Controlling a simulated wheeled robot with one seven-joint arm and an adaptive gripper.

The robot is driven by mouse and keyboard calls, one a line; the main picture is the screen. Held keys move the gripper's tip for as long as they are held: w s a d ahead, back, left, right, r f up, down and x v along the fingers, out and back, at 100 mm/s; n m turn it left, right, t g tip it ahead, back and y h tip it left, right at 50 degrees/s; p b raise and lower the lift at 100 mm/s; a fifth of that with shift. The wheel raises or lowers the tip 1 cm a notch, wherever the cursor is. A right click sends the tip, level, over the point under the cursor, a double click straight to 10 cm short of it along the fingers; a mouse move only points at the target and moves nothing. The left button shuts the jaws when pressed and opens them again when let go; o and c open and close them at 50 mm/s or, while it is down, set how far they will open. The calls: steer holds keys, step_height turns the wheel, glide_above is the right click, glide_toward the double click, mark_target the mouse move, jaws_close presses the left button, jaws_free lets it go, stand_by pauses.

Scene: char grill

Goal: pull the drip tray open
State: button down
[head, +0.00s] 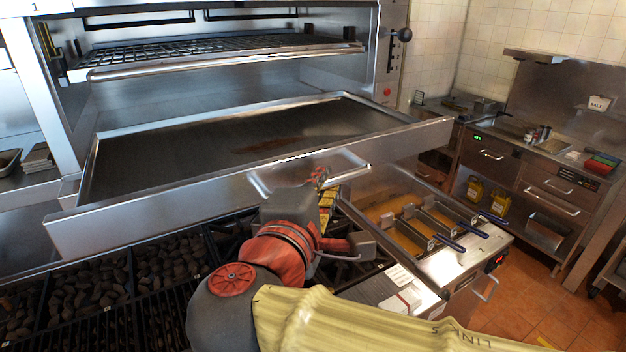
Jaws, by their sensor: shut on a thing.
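The drip tray (150,214) is a wide, shallow steel tray with a dark, brown-stained bottom. In the head view it juts out from under the grill's rack, its inside largely exposed. A bar handle (346,160) sticks out from its front wall. My arm and wrist come up from below and hide part of the handle and the fingertips.
Black bins of charcoal (75,290) lie below the tray at the left. A fryer (440,235) with several blue-handled baskets stands to the right of my arm. A steel counter (545,180) stands at the far right. Tiled floor (560,300) is clear at lower right.

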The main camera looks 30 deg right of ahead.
steer(key=shift+f, duration=0.1)
steer(key=c, duration=1.9)
jaws_free()
steer(key=shift+o, duration=0.5)
steer(key=shift+s+a, duration=0.1)
steer(key=v, duration=1.2)
